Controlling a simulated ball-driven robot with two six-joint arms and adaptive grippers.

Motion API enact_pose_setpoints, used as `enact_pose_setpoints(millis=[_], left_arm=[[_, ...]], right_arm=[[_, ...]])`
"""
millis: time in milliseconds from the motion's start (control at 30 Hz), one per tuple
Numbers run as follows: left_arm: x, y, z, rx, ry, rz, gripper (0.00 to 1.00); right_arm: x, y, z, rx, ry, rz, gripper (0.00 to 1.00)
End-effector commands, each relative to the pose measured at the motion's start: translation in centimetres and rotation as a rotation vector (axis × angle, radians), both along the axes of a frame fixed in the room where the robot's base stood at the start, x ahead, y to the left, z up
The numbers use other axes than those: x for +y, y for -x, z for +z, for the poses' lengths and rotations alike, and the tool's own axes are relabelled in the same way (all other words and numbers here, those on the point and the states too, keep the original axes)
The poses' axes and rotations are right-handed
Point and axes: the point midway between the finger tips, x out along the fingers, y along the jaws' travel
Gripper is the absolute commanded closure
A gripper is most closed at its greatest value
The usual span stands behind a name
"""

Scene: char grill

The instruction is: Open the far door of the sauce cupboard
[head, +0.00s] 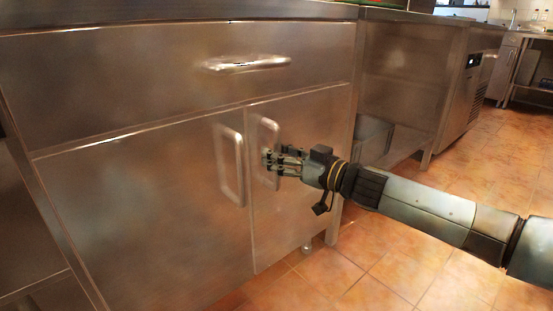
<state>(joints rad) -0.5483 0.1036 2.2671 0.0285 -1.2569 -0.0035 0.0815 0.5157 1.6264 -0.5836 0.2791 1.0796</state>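The steel sauce cupboard (180,75) fills the left and middle of the head view. Its far door (305,115), the right one in the picture, looks closed, flush with the near door (120,210). The far door has an upright bar handle (258,128). My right gripper (268,161) reaches in from the right, with its fingertips at the middle of that handle. The fingers cover part of the handle, and I cannot tell whether they grip it. My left gripper is not in view.
The near door's upright handle (231,165) is close to the left of my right gripper. A drawer handle (245,63) sticks out above. Another steel unit (405,75) stands at the right. The tiled floor (400,260) is open below my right arm.

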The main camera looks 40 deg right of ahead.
Motion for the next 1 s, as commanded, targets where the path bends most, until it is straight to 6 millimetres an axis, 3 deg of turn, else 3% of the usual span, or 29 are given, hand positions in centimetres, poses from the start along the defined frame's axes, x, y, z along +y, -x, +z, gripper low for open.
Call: enact_pose_setpoints(millis=[367,700,1000], left_arm=[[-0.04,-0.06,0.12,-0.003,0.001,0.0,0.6],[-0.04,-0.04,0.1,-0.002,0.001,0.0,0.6],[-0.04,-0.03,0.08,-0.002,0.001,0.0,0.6]], right_arm=[[0.13,-0.53,-0.03,0.002,0.002,-0.001,0.6],[0.13,-0.51,-0.05,0.002,0.002,0.0,1.0],[0.12,-0.51,-0.06,0.002,0.001,-0.001,1.0]])
